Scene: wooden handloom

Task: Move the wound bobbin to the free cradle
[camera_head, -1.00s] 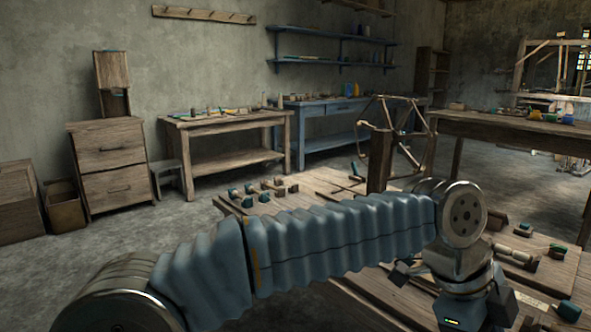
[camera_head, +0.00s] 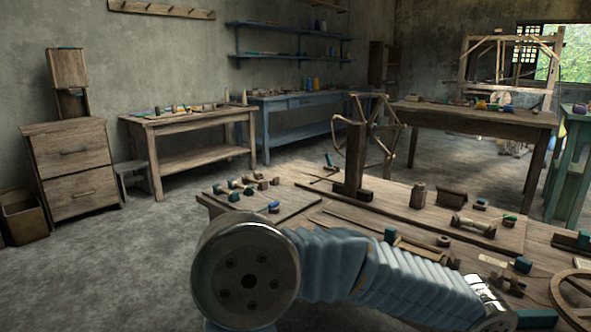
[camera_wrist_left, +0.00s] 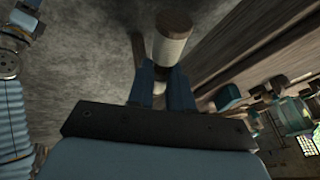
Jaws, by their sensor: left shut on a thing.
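In the left wrist view, my left gripper (camera_wrist_left: 161,88) is shut on the wound bobbin (camera_wrist_left: 172,45), which has a brown wooden end and a pale wound body. It juts out beyond the fingers, and its lower part is between them. In the head view my left arm crosses the bottom; its fingers and the held bobbin cannot be made out there. I cannot tell which piece is the free cradle. My right gripper is not in view.
The near wooden table (camera_head: 330,222) carries an upright wheel-like winder (camera_head: 365,145), a short round post (camera_head: 418,196) and several small blocks with teal or green parts (camera_head: 240,188). Part of a wooden wheel (camera_head: 573,300) lies at the right edge. Grey floor is open at left.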

